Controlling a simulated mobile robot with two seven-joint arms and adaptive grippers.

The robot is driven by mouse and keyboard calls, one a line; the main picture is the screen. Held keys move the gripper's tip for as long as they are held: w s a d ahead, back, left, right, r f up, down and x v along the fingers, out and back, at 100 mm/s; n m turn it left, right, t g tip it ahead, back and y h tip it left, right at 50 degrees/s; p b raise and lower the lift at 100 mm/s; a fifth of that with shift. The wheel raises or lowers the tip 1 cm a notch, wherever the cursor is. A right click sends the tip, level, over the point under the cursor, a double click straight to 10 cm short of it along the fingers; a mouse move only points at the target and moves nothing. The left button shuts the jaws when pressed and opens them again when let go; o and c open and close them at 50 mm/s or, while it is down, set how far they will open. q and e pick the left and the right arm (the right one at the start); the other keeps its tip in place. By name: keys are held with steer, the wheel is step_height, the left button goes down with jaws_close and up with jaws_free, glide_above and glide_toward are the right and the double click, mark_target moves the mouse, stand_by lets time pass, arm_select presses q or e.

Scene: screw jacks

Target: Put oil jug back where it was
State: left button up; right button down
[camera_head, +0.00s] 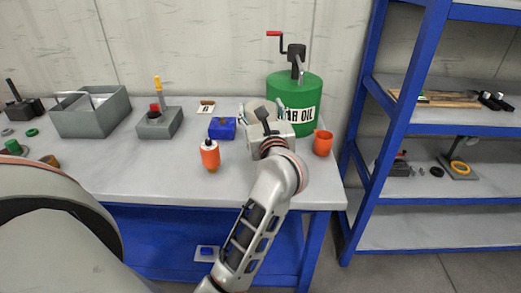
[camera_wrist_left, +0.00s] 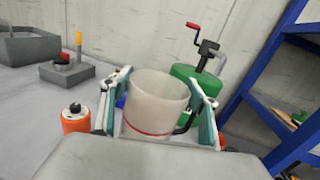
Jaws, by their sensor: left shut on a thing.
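A pale, translucent oil jug (camera_wrist_left: 155,103) with a red line near its base and a dark handle at its right side is between the two fingers of my left gripper (camera_wrist_left: 157,88). The fingers press on it from both sides, and it looks upright. In the head view my left gripper (camera_head: 266,122) is over the right part of the bench, in front of the green drum (camera_head: 293,90); the jug is mostly hidden there. I cannot tell whether the jug touches the bench. The drum also shows in the wrist view (camera_wrist_left: 205,84), behind the jug. My right gripper is not in view.
An orange bottle (camera_head: 210,156) and a blue block (camera_head: 222,129) stand left of the gripper. An orange cup (camera_head: 323,144) stands to its right. A grey bin (camera_head: 90,113) and a grey block with a yellow-handled tool (camera_head: 160,122) are farther left. A blue shelf (camera_head: 375,120) is at right.

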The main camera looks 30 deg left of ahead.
arm_select(q)
step_height(320, 180, down, 11)
steer(key=shift+f+b, duration=0.2)
steer(key=shift+b, duration=0.65)
steer(key=shift+f, duration=0.2)
steer(key=o, duration=2)
steer(key=shift+o, duration=0.2)
